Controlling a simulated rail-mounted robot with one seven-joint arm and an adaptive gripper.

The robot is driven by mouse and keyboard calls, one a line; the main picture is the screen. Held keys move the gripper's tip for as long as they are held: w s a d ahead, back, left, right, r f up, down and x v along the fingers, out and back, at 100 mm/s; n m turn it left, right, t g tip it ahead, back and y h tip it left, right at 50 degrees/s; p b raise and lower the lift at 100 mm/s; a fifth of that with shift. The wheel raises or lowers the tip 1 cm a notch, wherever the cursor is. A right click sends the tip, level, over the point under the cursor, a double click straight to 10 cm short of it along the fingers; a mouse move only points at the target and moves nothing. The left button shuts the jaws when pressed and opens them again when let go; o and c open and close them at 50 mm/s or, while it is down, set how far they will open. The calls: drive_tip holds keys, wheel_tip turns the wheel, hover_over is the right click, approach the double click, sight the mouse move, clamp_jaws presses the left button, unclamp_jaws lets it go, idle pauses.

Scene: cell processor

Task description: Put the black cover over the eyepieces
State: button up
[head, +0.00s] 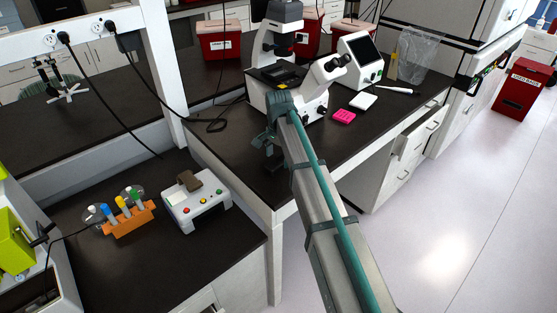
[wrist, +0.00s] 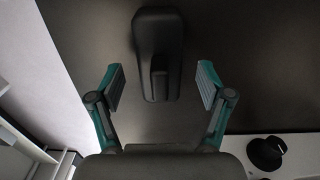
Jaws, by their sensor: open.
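The black cover (wrist: 158,30) lies on the dark bench top in the wrist view, long and rounded with a raised narrow part at its near end. My gripper (wrist: 161,84) is open, with one finger on each side of the cover's near end and visible gaps between. In the head view my gripper (head: 271,147) points down above the bench's front left corner, and much of it and the cover are hidden by my arm or dark against the bench. The eyepieces (head: 338,63) stick out uncovered from the white microscope (head: 318,85), behind and right of my gripper.
A pink rack (head: 344,117), a white box (head: 362,101) and a screen unit (head: 360,60) stand right of the microscope. A black knob (wrist: 266,152) on a white body shows at the wrist view's lower right. An open drawer (head: 413,136) juts out below the bench.

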drive_tip(key=shift+f, duration=1.2)
drive_tip(key=c, duration=1.1)
drive_tip(key=shift+c, duration=0.2)
drive_tip(key=shift+r, duration=0.2)
drive_tip(key=shift+r, duration=0.6)
drive_tip(key=s+d+r+b, duration=0.3)
drive_tip(key=s+r+b, duration=0.2)
drive_tip(key=s+r, duration=0.6)
drive_tip(key=s, duration=0.2)
drive_tip(key=shift+s+r, duration=0.25)
drive_tip(key=shift+s, duration=0.1)
